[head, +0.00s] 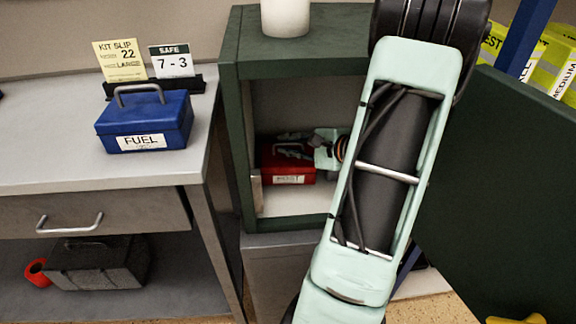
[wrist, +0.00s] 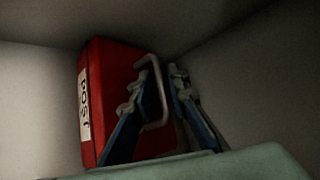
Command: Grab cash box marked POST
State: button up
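The red cash box (head: 279,165) stands inside the open dark green safe, with a white POST label on its front. In the wrist view the same red box (wrist: 108,75) appears turned on its side, with its POST label at the left and a pale metal handle (wrist: 165,108) at the right. My gripper (head: 289,146) reaches into the safe at the top of the box. In the wrist view its two blue fingers (wrist: 163,88) are apart, with part of the handle showing between them. Whether either finger touches the handle is unclear. My arm hides the safe's right side.
The green safe (head: 232,120) has its door (head: 500,190) swung open to the right. A blue FUEL box (head: 147,122) stands on the grey desk (head: 60,165), before signs reading KIT SLIP 22 (head: 119,61) and SAFE 7-3 (head: 171,62). A dark box (head: 98,263) sits below.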

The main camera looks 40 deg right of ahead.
jog(key=shift+w, duration=0.1)
jog(key=shift+c, duration=0.2)
grip_shut()
jog(key=shift+r, duration=0.2)
